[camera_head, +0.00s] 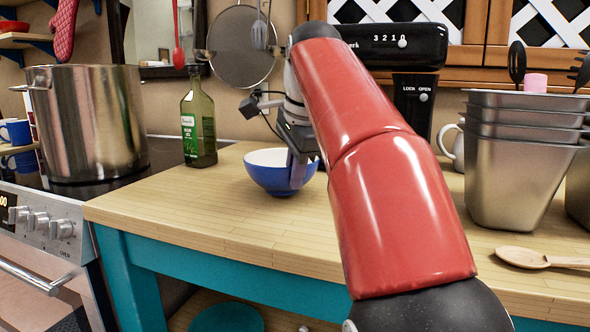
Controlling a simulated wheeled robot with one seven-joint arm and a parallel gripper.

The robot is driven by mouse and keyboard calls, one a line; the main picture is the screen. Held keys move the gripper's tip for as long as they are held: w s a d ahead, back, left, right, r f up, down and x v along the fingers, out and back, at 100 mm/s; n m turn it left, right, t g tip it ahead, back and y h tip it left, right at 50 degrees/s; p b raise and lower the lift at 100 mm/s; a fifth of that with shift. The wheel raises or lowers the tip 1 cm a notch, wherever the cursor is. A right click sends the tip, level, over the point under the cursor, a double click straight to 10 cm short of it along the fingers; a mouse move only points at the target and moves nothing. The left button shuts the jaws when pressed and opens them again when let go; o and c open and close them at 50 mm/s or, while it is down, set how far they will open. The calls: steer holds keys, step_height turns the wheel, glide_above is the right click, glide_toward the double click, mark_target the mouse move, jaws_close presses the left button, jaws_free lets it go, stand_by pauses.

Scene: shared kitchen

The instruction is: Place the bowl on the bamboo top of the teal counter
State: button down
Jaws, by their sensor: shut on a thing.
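The bowl (268,178), blue outside and white inside, is upright at the bamboo top (220,215) of the teal counter (190,262). My gripper (297,172) is at the bowl's right side, shut on its rim. My red arm reaches across the counter from the lower right and hides part of the gripper and the area behind it. I cannot tell whether the bowl's base touches the bamboo or hangs just above it.
A green bottle (198,125) stands behind and left of the bowl. A large steel pot (88,120) sits on the stove at left. Stacked metal containers (520,165) and a wooden spoon (525,257) are at right. Bamboo in front of the bowl is clear.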

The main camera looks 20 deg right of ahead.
steer(key=shift+f+b, duration=0.45)
steer(key=shift+f, duration=0.05)
steer(key=c, duration=1.4)
jaws_free()
steer(key=shift+c, duration=0.2)
